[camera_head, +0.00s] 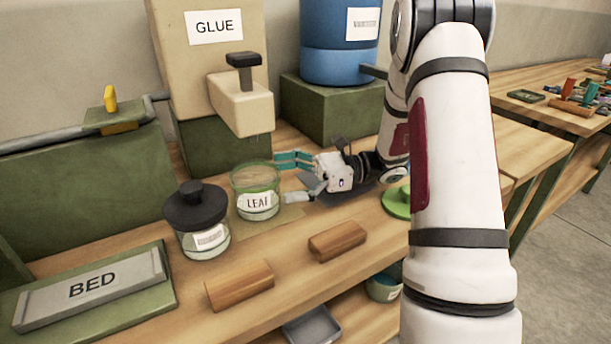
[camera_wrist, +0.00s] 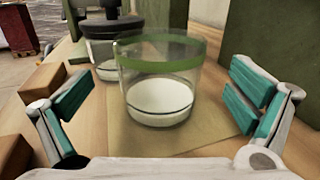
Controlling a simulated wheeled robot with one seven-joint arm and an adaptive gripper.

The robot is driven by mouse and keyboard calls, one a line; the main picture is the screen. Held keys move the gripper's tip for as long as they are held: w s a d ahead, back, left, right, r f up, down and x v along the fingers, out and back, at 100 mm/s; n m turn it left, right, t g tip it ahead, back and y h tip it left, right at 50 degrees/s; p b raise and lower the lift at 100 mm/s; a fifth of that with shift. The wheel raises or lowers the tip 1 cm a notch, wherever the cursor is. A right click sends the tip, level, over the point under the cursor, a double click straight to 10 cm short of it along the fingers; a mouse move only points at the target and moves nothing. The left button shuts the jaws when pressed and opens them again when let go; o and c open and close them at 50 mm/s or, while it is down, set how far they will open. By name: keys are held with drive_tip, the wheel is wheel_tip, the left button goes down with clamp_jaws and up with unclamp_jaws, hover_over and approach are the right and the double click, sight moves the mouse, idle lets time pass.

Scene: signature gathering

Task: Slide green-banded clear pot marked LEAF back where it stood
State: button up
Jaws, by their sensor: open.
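The clear pot with a green band and a LEAF label (camera_head: 257,201) stands upright on a thin tan mat (camera_head: 288,214) on the wooden bench. Pale material fills its lower part, seen in the wrist view (camera_wrist: 160,98). My gripper (camera_head: 289,177) is just to the right of the pot in the head view, low over the bench, its teal-padded fingers spread. In the wrist view my gripper (camera_wrist: 158,108) is open, with the pot between and slightly beyond its fingers, apart from both pads.
A black-lidded jar (camera_head: 198,222) stands close left of the pot. Two wooden blocks (camera_head: 239,286) (camera_head: 338,241) lie in front. The GLUE dispenser (camera_head: 240,105) rises behind. A BED plate (camera_head: 92,287) lies at left. A green lid-like disc (camera_head: 397,203) is at right.

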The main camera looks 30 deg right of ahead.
sight(256, 181)
drive_tip(key=shift+x, duration=2.85)
drive_tip(key=shift+d, duration=0.1)
drive_tip(key=c, duration=1.4)
